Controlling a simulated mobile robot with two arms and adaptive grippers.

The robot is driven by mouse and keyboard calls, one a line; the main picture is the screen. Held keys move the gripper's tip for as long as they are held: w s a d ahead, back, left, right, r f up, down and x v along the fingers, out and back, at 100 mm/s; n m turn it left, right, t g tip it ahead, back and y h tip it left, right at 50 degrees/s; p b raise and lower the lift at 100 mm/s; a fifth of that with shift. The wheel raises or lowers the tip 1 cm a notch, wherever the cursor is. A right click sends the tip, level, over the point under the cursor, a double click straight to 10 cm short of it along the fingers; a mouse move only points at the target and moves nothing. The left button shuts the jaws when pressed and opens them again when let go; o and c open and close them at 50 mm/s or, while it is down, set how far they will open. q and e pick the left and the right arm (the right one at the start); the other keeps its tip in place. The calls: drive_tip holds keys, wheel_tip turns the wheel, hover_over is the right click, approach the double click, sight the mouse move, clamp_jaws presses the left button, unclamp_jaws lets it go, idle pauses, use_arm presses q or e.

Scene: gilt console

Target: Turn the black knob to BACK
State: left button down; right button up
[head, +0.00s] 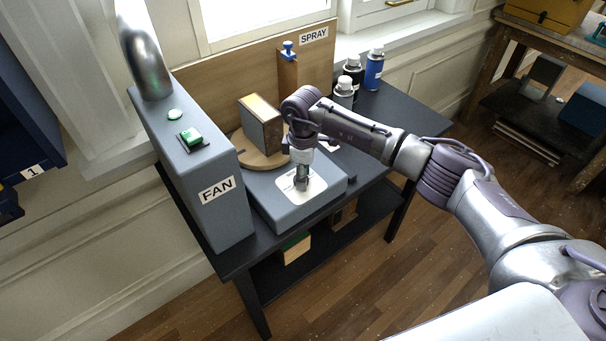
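My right gripper (302,184) points down over a white plate (288,190) on top of a low grey box (272,212). The box stands on the dark table, to the right of the tall box labelled FAN. I cannot make out the black knob; the gripper covers the middle of the plate, and no BACK label is readable. The fingers are small and close together, so I cannot tell whether they are shut on something. My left gripper is not in view.
Behind the low box, a wooden turntable (246,152) carries an upright block (260,122). The grey FAN box (217,215) with a green switch (191,137) stands left. Spray cans (374,72) and a wooden SPRAY panel (325,62) are behind. The table (412,118) is clear at right.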

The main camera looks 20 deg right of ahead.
drive_tip(key=shift+o, duration=1.2)
wheel_tip(320, 180, up, 12)
